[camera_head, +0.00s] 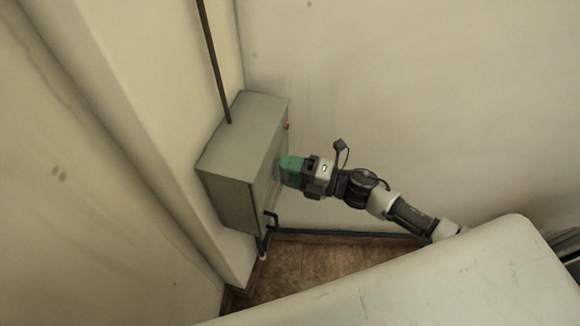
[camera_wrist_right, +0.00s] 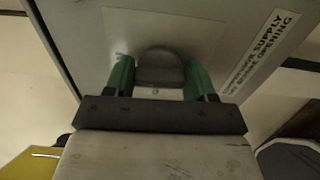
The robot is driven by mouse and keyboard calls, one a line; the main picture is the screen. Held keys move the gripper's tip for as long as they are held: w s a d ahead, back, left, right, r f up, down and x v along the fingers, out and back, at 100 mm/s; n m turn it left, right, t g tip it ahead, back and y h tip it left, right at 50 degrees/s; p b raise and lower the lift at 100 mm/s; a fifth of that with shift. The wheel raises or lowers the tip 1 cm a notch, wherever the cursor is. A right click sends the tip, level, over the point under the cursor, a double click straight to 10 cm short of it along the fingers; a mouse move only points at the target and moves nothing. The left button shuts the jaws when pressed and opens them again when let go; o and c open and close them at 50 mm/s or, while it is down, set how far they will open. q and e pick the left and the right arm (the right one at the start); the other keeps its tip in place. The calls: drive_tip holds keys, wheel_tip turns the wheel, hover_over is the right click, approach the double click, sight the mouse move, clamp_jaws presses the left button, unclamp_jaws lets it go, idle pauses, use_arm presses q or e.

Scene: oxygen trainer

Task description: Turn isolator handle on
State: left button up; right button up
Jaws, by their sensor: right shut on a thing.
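A grey isolator box (camera_head: 238,160) is fixed to the wall in the head view. Its front faces right, toward my right arm. My right gripper (camera_head: 284,169), with green fingers, is at the box front. In the right wrist view, the isolator handle (camera_wrist_right: 159,68) is a dark rounded knob on the box front (camera_wrist_right: 75,45). The green fingers of my right gripper (camera_wrist_right: 158,80) stand on either side of it and are shut on it. In the head view the gripper hides the handle. My left gripper is not in view.
A label (camera_wrist_right: 262,50) with printed words is on the box front. A dark conduit (camera_head: 213,60) runs up from the box top. A pipe (camera_head: 340,234) runs low along the wall. A pale rounded surface (camera_head: 430,285) fills the lower right of the head view.

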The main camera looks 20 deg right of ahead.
idle(0.6)
drive_tip(key=o, duration=0.9)
drive_tip(key=shift+d, duration=0.1)
drive_tip(key=b+v, duration=0.2)
drive_tip(key=v, duration=0.8)
drive_tip(key=shift+s+d, duration=0.25)
drive_tip(key=shift+d, duration=0.05)
